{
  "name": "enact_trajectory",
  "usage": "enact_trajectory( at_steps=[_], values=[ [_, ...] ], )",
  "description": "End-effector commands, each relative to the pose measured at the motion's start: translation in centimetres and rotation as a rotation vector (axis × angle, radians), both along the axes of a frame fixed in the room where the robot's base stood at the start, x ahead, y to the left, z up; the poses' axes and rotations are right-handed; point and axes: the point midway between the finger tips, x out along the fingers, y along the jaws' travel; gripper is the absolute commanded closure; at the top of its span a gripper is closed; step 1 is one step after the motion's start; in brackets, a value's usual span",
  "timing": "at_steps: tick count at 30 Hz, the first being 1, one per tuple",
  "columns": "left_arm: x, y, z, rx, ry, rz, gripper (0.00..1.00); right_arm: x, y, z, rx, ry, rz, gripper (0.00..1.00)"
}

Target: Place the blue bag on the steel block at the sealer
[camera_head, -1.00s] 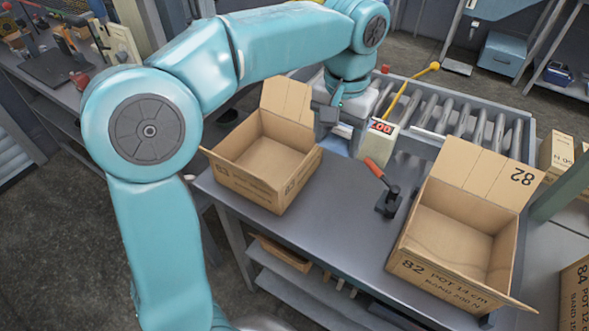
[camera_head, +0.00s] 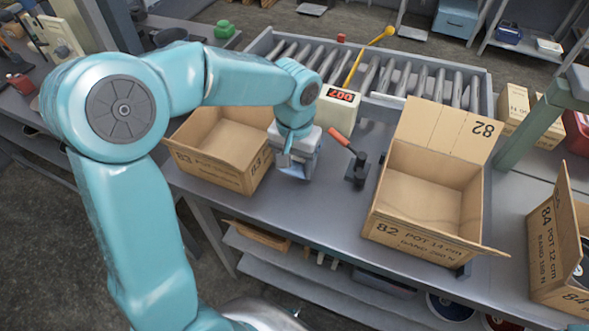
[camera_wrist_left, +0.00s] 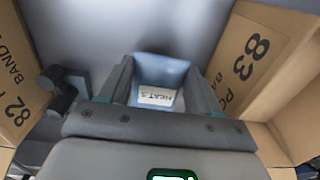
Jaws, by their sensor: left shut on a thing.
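My left gripper (camera_head: 295,160) is over the workbench, between the box marked 83 and the lever with an orange handle (camera_head: 341,137). In the left wrist view its fingers (camera_wrist_left: 160,82) are shut on the blue bag (camera_wrist_left: 165,70), which has a white label with partly readable print. In the head view the bag (camera_head: 292,172) shows only as a small bluish patch beneath the gripper. I cannot tell whether it touches the bench. I cannot make out the steel block for certain. My right gripper is not in view.
An open carton marked 83 (camera_head: 208,171) stands left of the gripper, and one marked 82 (camera_head: 408,238) right of the lever. A box with a red display (camera_head: 336,109) stands behind, before a roller conveyor (camera_head: 372,75). The bench front (camera_head: 318,220) is clear.

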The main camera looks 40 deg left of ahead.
Motion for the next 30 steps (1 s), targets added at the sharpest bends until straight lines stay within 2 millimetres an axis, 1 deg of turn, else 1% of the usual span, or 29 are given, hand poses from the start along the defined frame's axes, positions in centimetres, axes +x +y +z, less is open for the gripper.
enact_trajectory(
  at_steps=[1, 3, 6, 14, 17, 18, 20, 21, 28, 30],
  values=[
    [0.0, 0.0, -1.1, 0.000, 0.005, 0.001, 0.75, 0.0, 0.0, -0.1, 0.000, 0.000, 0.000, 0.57],
    [0.0, 0.1, -2.2, 0.000, 0.005, 0.002, 0.75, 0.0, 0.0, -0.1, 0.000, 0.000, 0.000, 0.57],
    [0.0, 0.1, -3.0, 0.001, 0.002, 0.001, 0.75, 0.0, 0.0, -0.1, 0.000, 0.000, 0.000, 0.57],
    [0.1, 0.0, -3.1, 0.000, 0.000, 0.001, 0.75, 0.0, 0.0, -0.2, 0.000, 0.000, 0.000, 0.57],
    [0.1, 0.0, -3.5, 0.000, 0.001, 0.001, 0.75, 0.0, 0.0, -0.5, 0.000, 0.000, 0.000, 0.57],
    [0.1, 0.0, -3.5, 0.000, 0.001, 0.001, 0.34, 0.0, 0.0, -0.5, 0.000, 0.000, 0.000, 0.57],
    [0.1, 0.0, -3.4, 0.000, 0.001, 0.001, 0.14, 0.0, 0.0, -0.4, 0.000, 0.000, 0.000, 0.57],
    [0.1, 0.0, -3.4, 0.000, 0.001, 0.001, 0.11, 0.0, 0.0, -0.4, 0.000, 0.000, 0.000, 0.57],
    [0.1, 0.0, -3.3, 0.000, 0.001, 0.001, 0.11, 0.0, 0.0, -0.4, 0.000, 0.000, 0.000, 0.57],
    [0.1, 0.0, -3.0, 0.000, 0.001, 0.001, 0.11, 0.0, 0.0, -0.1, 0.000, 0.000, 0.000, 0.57]
  ],
)
